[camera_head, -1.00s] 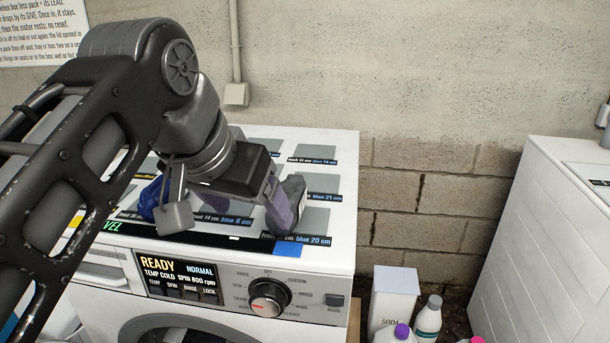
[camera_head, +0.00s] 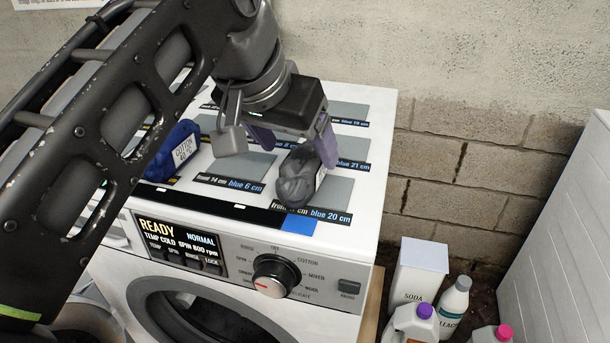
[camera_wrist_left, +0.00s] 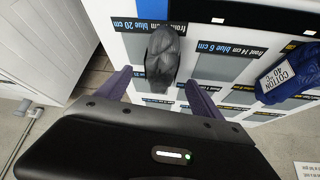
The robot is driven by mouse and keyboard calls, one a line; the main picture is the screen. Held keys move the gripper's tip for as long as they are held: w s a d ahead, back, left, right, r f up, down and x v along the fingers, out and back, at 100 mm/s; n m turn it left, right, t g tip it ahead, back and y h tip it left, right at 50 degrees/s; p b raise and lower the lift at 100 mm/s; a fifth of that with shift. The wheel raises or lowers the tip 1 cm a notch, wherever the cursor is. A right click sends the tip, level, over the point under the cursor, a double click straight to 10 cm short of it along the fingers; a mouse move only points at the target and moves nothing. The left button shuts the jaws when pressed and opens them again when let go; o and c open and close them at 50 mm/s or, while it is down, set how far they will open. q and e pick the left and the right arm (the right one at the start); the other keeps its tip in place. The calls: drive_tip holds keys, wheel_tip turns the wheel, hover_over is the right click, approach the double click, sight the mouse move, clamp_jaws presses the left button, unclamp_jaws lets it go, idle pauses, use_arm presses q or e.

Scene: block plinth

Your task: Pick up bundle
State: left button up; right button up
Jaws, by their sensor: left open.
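A dark grey bundle (camera_head: 299,176) lies on the front right of the washing machine's top, partly over a grey patch labelled "blue 20 cm". A blue bundle (camera_head: 173,152) with a white "COTTON 40 °C" tag lies to its left; it also shows in the left wrist view (camera_wrist_left: 289,76). My left gripper (camera_head: 290,140) is open just behind the grey bundle. In the left wrist view, the grey bundle (camera_wrist_left: 163,54) lies ahead of the gap between the two purple fingers (camera_wrist_left: 158,86), with no finger closed on it. My right gripper is not in view.
The washing machine (camera_head: 375,190) has labelled grey patches on its top and a lit panel reading "READY". A soda box (camera_head: 418,270) and several bottles (camera_head: 454,300) stand on the right. A white cabinet (camera_head: 563,220) is at the far right.

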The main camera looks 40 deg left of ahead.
sight(299, 155)
use_arm(q)
drive_tip(key=shift+w+f, duration=0.2)
drive_tip(key=shift+f, duration=0.1)
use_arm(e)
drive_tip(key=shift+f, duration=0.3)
use_arm(q)
drive_tip(key=shift+w+a+f+b, duration=0.15)
drive_tip(key=shift+w+f+b, duration=0.1)
drive_tip(key=shift+f+b, duration=0.65)
drive_tip(key=shift+w+f, duration=0.1)
drive_tip(key=shift+w, duration=0.15)
drive_tip(key=shift+p+x, duration=0.3)
drive_tip(key=shift+x, duration=1.15)
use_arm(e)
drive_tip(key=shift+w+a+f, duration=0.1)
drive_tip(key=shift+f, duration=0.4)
